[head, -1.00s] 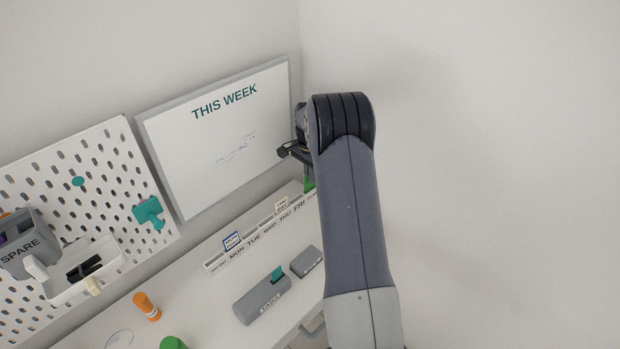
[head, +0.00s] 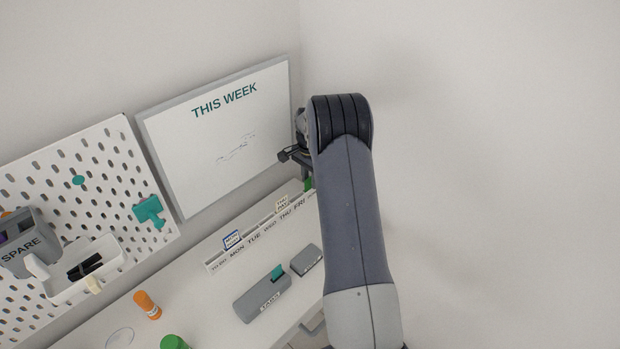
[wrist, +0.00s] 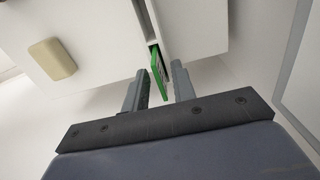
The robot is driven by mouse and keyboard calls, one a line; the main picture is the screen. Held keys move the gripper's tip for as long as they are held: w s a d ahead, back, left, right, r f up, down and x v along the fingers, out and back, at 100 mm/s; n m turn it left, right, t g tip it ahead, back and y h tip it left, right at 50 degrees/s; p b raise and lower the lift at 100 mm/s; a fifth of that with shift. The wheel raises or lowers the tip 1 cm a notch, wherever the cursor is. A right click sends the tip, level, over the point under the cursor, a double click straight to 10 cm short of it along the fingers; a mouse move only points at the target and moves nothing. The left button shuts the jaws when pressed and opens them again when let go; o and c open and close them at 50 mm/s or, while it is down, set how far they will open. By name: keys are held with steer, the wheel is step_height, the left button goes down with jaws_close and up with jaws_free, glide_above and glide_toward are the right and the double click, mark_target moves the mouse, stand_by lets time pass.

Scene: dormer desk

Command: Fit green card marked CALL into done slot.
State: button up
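The green card (head: 308,184) shows beside my arm at the right end of the white weekday rail (head: 262,229). In the wrist view the green card (wrist: 158,72) stands edge-on at a narrow gap in a white surface, between my fingers. Its marking is not readable. My gripper (wrist: 158,85) has its two fingers apart, with a visible gap between the left finger and the card. In the head view my gripper (head: 296,157) is partly hidden by my arm. The done slot's label is not readable, and the rail beyond FRI is hidden.
Cards stand at MON (head: 232,241) and THU (head: 281,204). A grey TABS box (head: 262,298) and a grey block (head: 306,259) lie in front of the rail. The whiteboard (head: 218,140) is close behind my gripper. A pegboard (head: 110,170) is at left.

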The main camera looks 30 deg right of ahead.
step_height(320, 180, up, 12)
steer(key=b, duration=0.2)
steer(key=shift+r, duration=0.15)
step_height(320, 180, down, 12)
steer(key=shift+f+p, duration=0.1)
steer(key=shift+p, duration=1.05)
steer(key=shift+r+b, duration=0.5)
steer(key=shift+r, duration=1.4)
